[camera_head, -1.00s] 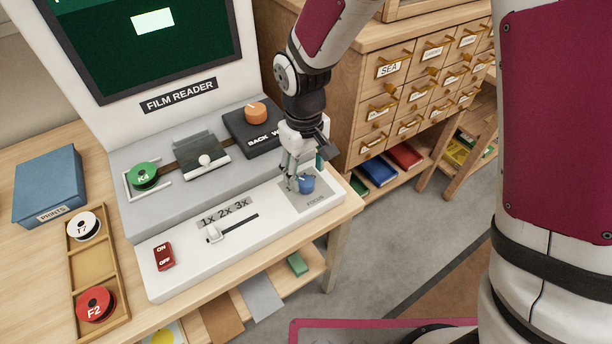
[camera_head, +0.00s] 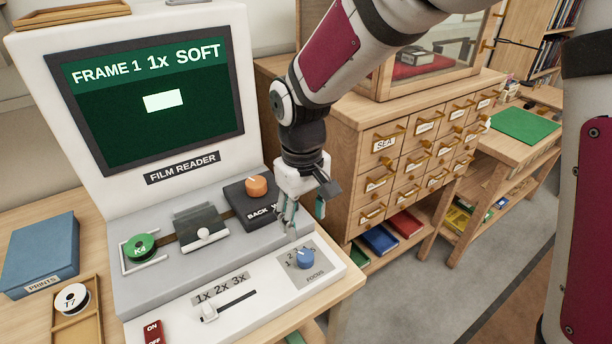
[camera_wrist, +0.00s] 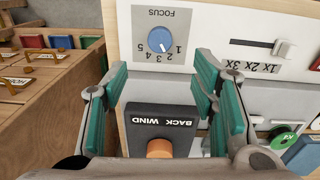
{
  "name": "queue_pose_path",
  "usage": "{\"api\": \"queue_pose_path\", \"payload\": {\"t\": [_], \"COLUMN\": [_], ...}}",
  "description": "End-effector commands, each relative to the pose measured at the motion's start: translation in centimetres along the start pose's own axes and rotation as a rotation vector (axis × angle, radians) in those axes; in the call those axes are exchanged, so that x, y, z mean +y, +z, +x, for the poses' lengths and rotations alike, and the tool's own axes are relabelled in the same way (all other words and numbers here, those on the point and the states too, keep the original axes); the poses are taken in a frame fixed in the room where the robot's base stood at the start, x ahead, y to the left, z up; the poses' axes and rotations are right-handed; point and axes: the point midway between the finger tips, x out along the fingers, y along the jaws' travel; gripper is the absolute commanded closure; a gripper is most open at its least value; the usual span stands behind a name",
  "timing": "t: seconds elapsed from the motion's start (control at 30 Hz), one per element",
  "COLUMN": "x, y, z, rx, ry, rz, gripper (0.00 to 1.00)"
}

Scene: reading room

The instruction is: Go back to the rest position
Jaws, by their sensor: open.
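My gripper (camera_head: 304,212) is open and empty, pointing down above the right part of the film reader (camera_head: 182,212). In the head view it is just behind and above the blue focus knob (camera_head: 306,259), apart from it. The orange winding knob (camera_wrist: 159,148) shows below, between the fingers. The screen (camera_head: 150,95) reads "FRAME 1 1x SOFT". My arm reaches in from the top right.
A wooden drawer cabinet (camera_head: 350,165) stands close to the right of my gripper. The film reader's upright screen housing rises at the left. A blue PRINTS box (camera_head: 40,254) and a tray with the T7 reel (camera_head: 72,298) are at the left. Grey floor lies open at the right.

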Motion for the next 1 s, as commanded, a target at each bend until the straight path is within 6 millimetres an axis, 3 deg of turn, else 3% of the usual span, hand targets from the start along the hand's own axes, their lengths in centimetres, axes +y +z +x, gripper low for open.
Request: {"api": "queue_pose_path", "payload": {"t": [0.13,0.27,0.6,0.8,1.0], "x": [0.3,1.6,5.3,5.6,4.7], "y": [0.3,2.2,12.9,19.8,25.9], "z": [-0.6,-3.2,-13.0,-16.7,-18.7], "rx": [0.005,0.030,0.144,0.215,0.287], "ry": [0.003,0.018,0.072,0.090,0.101], "rz": [0.009,0.056,0.285,0.424,0.550], "gripper": [0.47,0.47,0.47,0.47,0.47]}}
